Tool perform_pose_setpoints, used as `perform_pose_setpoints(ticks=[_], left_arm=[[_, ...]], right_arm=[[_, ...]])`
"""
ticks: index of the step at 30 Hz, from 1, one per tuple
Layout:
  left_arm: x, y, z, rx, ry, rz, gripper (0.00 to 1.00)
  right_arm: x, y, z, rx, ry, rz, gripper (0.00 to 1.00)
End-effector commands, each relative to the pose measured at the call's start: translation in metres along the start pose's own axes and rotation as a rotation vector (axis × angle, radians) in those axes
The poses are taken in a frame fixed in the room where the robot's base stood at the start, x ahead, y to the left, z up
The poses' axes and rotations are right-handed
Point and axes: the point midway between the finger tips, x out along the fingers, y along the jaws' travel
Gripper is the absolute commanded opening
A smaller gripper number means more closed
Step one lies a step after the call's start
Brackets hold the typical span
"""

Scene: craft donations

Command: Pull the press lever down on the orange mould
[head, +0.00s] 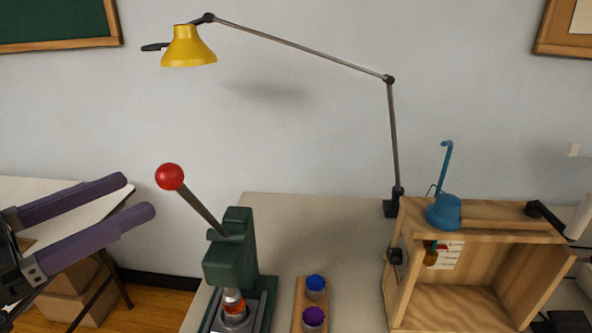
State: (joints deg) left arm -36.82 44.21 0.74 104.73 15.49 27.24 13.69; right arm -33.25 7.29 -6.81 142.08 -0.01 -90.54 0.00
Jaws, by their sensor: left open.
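A dark green press (231,249) stands on the table at the lower middle. Its lever (202,211) is raised, slanting up to the left, and ends in a red ball knob (170,177). The orange mould (234,307) sits under the press ram, partly covered by grey metal parts. My left gripper (140,197) is at the left edge, with two purple fingers spread apart and nothing between them. Its fingertips are left of the red knob and apart from it. My right gripper is not in view.
A wooden block (297,305) holds a blue-topped and a purple-topped piece right of the press. An open wooden box (462,307) stands farther right with a blue object (443,212) on top. A yellow lamp (188,47) hangs above. Another table (38,187) is at left.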

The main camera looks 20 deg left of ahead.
Motion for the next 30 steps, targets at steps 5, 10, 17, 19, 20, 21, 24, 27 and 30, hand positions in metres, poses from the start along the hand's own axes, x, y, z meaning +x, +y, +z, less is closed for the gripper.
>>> perform_pose_setpoints(ticks=[5,10,17,19,20,21,24,27,30], left_arm=[[0.022,-0.001,-0.004,0.002,0.005,0.0,0.68],[0.051,0.0,-0.004,0.002,0.004,0.0,0.68],[0.082,0.0,-0.003,0.0,0.002,-0.001,0.68],[0.088,0.0,-0.003,-0.001,0.001,0.0,0.68],[0.09,0.0,-0.002,-0.001,0.0,0.0,0.68],[0.092,0.0,-0.002,0.0,0.0,0.0,0.68],[0.095,0.001,-0.002,0.0,-0.001,0.001,0.68],[0.096,0.001,-0.002,0.0,-0.002,0.001,0.68],[0.096,0.001,-0.002,0.0,-0.002,0.001,0.68]], right_arm=[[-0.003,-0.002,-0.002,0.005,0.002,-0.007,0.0],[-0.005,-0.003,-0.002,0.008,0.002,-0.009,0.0],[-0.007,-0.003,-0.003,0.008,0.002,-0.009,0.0],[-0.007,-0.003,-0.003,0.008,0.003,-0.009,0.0],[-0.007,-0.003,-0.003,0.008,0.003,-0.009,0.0],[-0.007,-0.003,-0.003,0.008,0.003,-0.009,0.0],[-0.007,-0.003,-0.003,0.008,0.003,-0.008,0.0],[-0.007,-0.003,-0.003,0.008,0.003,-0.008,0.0],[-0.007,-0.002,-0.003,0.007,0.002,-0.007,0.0]])
